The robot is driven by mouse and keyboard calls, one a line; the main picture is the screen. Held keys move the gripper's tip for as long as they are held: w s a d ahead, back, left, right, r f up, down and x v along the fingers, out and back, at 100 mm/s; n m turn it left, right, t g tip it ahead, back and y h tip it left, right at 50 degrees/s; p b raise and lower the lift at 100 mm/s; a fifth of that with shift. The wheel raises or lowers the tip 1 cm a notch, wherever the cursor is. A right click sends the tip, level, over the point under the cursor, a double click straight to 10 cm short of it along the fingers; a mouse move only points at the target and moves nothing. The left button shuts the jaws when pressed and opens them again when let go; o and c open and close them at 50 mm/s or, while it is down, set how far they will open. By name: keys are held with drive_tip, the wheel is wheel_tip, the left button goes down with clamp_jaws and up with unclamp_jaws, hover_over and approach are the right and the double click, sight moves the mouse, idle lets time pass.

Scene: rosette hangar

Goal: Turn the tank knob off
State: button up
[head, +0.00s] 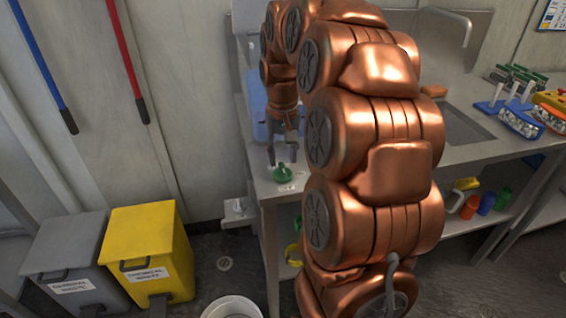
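A small green knob (283,174) sits at the front left corner of the metal counter, on a small pale base. My gripper (283,158) points down just above and behind it, with its two fingers apart and nothing visible between them. I cannot tell whether a fingertip touches the knob. A pale blue, tank-like container (258,103) stands behind my gripper at the counter's left end, partly hidden by my copper arm. Whether the knob belongs to it is not clear from this view.
My arm hides the counter's middle. A sink (466,124) and colourful tools in racks (521,119) are at the right. Bottles (468,207) stand on the lower shelf. A yellow bin (148,250), a grey bin (68,262) and a white bucket (232,307) stand on the floor.

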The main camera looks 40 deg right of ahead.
sight(283, 168)
wheel_tip(283, 168, up, 9)
drive_tip(key=shift+f, duration=0.15)
idle(0.4)
idle(0.5)
drive_tip(key=s+a+n+p, duration=0.2)
drive_tip(key=s+a, duration=0.2)
drive_tip(key=a, duration=0.3)
drive_tip(key=s+a+n+p, duration=0.1)
drive_tip(key=s+a+p, duration=0.2)
drive_tip(key=s+a, duration=0.3)
drive_tip(key=s+a+f+n+g+p, duration=0.1)
drive_tip(key=s+a+f+p, duration=0.1)
drive_tip(key=s+a, duration=0.2)
drive_tip(key=s+a+f+n+p, duration=0.1)
drive_tip(key=s+a+f+p, duration=0.1)
drive_tip(key=s, duration=0.8)
drive_tip(key=shift+s+a+f+g, duration=0.15)
drive_tip(key=shift+a+f+g, duration=0.3)
drive_tip(key=shift+a, duration=0.65)
